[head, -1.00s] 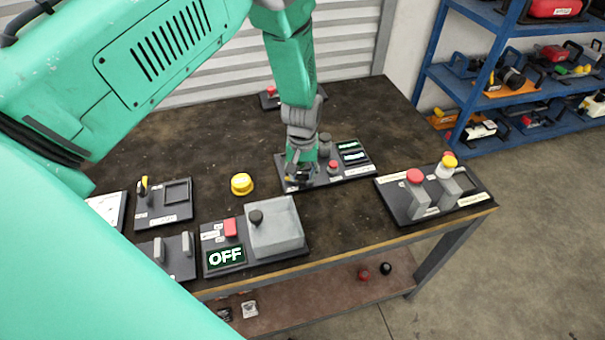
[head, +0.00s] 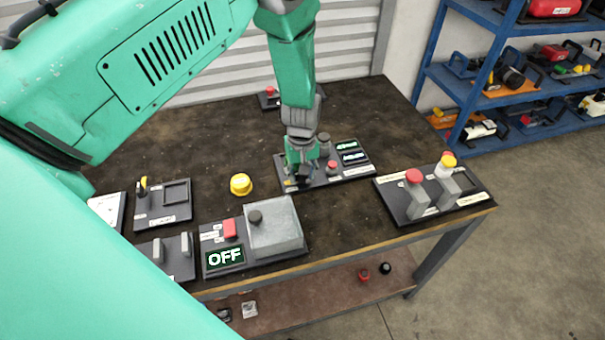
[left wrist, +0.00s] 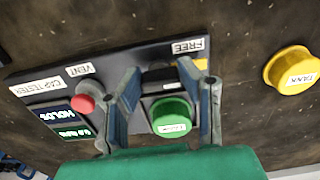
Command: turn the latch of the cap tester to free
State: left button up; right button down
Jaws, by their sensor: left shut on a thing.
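The cap tester (head: 350,172) is a dark panel near the middle of the table. In the left wrist view its base (left wrist: 60,75) carries FREE, VENT and CAP TESTER labels, and its display reads HOLDS. My left gripper (head: 298,183) is over its left end. In the left wrist view the gripper (left wrist: 160,72) has its fingertips on either side of a dark piece, apparently the latch (left wrist: 160,78), near the FREE label and a bit of yellow. A green cap (left wrist: 172,115) with a white label shows between the fingers. The latch's exact angle is partly hidden. My right gripper is out of view.
A red vent button (left wrist: 84,104) is beside the fingers. A yellow TANK cap (head: 241,184) lies on open table to the left. A box with an OFF display (head: 225,257) stands in front, and a stand with a red knob (head: 414,176) stands at right.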

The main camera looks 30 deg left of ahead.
pick_arm(q)
jog(key=shift+w+a+r, duration=0.15)
jog(key=shift+w+r, duration=0.05)
jog(key=shift+w, duration=0.2)
jog(key=o, duration=1.1)
jog(key=shift+o, duration=0.2)
jog(key=shift+s+f, duration=0.1)
jog(key=shift+f, duration=0.05)
notch_tip(320, 180, up, 12)
jog(key=shift+f, duration=0.1)
